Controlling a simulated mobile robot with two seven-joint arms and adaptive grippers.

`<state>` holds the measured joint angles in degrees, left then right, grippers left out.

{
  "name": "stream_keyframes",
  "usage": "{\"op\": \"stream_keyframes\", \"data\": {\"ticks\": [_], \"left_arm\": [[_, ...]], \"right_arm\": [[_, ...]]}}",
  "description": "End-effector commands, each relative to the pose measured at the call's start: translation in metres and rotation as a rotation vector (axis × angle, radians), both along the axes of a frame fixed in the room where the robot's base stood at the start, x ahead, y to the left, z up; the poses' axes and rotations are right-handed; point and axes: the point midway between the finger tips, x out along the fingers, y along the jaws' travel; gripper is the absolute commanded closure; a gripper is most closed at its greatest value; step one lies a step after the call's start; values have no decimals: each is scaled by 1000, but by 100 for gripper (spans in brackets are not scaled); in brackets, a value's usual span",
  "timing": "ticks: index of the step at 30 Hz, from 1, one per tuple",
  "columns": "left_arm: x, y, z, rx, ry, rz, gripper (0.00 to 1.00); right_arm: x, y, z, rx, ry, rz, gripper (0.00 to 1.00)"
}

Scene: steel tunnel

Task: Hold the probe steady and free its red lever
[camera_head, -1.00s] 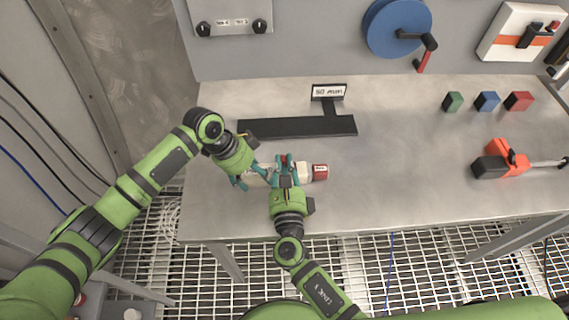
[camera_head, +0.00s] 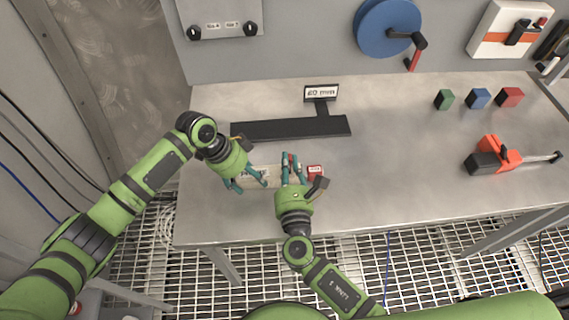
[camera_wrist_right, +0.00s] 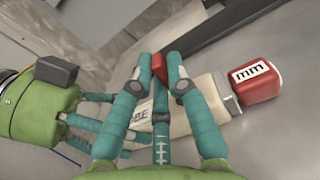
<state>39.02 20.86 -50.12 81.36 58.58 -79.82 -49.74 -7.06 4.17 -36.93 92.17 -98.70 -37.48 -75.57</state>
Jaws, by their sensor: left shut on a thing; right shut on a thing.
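The probe (camera_head: 258,172) is a pale beige bar lying across the bench. A red end block (camera_head: 315,170) with a white label is at its right end; the block reads "mm" in the right wrist view (camera_wrist_right: 257,78). My left gripper (camera_head: 252,182) is shut on the probe's left part. The red lever (camera_wrist_right: 159,66) stands up from the probe. My right gripper (camera_wrist_right: 160,75) is shut on it, one finger on each side. In the head view the right gripper (camera_head: 293,164) is just left of the end block. Fingers hide part of the probe and the lever's base.
A black slotted bar with a "20 mm" sign (camera_head: 321,93) lies behind the probe. Green (camera_head: 444,99), blue (camera_head: 479,98) and red (camera_head: 510,97) blocks and an orange-black tool (camera_head: 493,157) are at the right. The bench (camera_head: 390,180) between is clear.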

Motion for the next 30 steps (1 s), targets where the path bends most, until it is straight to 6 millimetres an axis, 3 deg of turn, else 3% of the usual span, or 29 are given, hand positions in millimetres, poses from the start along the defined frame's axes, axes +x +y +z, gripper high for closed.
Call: {"op": "stream_keyframes", "data": {"ticks": [15, 30], "left_arm": [[0, 3, -3, 9, 2, 5, 73], [0, 3, -3, 9, 1, 4, 73]], "right_arm": [[0, -14, -1, 413, -2, 3, 100], [0, -18, -3, 546, -3, 4, 100]]}}
